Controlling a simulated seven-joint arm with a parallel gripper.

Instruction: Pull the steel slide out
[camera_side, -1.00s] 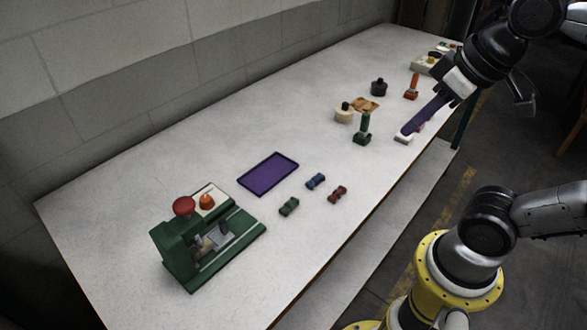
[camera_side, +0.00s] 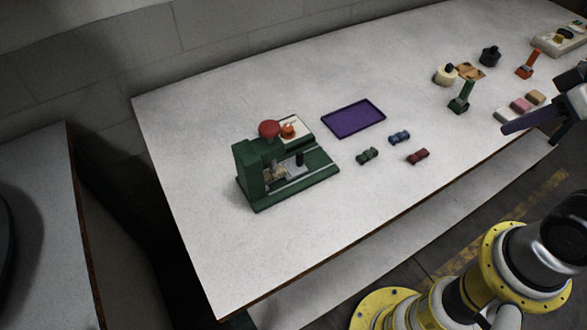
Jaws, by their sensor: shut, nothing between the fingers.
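The green press (camera_side: 252,178) stands on the left part of the white table, with a red round knob (camera_side: 269,129) on top. A grey steel piece, which looks like the slide (camera_side: 291,171), lies low in the press's opening with a small dark upright handle (camera_side: 299,158). How far it sits in or out is too small to tell. My gripper (camera_side: 506,129) is at the right edge, its long purple fingers shut and empty. It is far to the right of the press, near the small coloured blocks. Part of my gripper's body is cut off by the frame.
A purple tray (camera_side: 354,119) lies right of the press. Green (camera_side: 367,155), blue (camera_side: 399,137) and red (camera_side: 418,156) small cars are near it. A green-handled stamp (camera_side: 461,97) stands farther right. The table front of the press is clear.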

